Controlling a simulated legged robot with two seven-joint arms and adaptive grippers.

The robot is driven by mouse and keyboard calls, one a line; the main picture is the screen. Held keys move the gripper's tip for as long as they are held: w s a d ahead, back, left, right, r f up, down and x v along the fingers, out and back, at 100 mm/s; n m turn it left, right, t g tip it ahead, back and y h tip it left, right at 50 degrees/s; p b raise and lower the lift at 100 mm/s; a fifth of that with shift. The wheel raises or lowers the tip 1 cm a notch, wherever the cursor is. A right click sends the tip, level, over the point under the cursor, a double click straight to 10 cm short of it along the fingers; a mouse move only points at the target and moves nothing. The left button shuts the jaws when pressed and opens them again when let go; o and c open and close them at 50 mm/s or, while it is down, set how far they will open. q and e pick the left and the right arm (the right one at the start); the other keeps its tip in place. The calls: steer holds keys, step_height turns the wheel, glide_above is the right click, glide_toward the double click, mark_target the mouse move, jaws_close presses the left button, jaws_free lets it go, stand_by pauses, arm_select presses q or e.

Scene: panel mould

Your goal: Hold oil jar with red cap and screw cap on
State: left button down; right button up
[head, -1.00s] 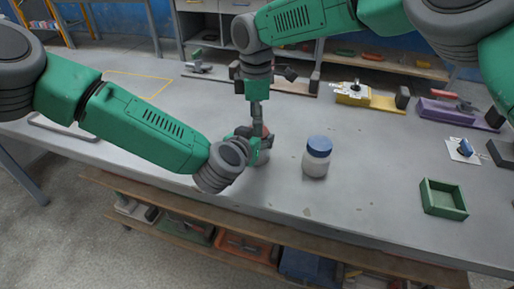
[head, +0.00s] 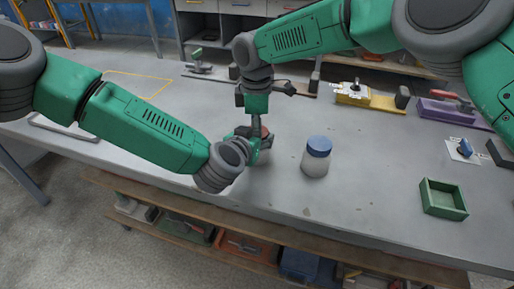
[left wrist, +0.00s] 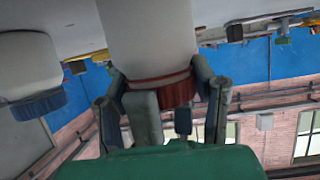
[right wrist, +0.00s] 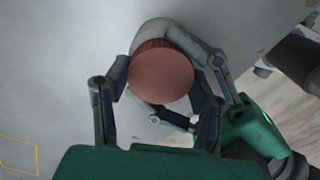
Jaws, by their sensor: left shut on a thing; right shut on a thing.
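The oil jar with the red cap stands on the grey bench, mostly hidden behind the grippers in the head view. In the left wrist view the white jar body (left wrist: 150,35) and red cap (left wrist: 160,88) show inverted, with fingers on both sides. My left gripper (head: 258,150) is shut on the jar from the side. My right gripper (head: 262,131) points down from above and is shut on the red cap. In the right wrist view the round top of the red cap (right wrist: 161,76) lies between the right fingers. The cap sits on the jar mouth; how tightly, I cannot tell.
A second jar with a blue cap (head: 317,157) stands just right of the grippers. A green open box (head: 443,199) is further right near the front edge. Tools and holders, including a yellow one (head: 354,92) and a purple one (head: 447,110), line the back.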

steer(key=m, duration=0.3)
steer(key=shift+w+m, duration=0.1)
steer(key=shift+m, duration=0.3)
steer(key=m, duration=0.5)
steer(key=shift+m, duration=0.3)
steer(key=o, duration=1.3)
steer(key=shift+r, duration=0.15)
